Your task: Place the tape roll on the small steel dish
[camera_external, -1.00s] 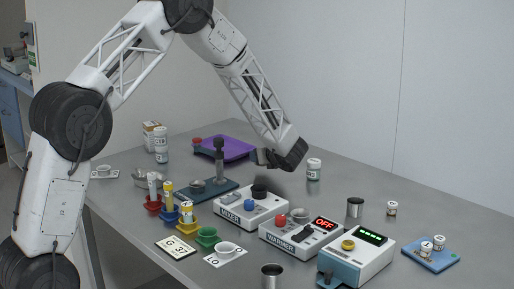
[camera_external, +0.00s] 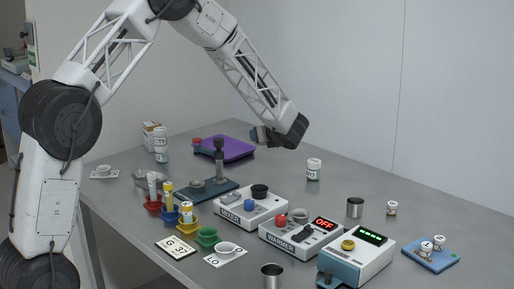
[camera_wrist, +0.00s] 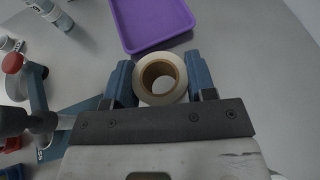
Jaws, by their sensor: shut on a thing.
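The roll's brown core and open hole face the camera. In the external view I cannot make the roll out clearly at the gripper. A grey metal dish (camera_external: 139,178) lies at the table's left, behind the red cup and partly hidden by it. I cannot tell for sure that it is the small steel dish.
The purple tray (camera_external: 232,149) lies at the back. The press (camera_external: 219,165), mixer (camera_external: 250,209) and warmer (camera_external: 290,236) stand mid-table. Coloured cups (camera_external: 187,221) hold vials at the left. A white jar (camera_external: 313,170) stands right of the gripper, with bare table around it.

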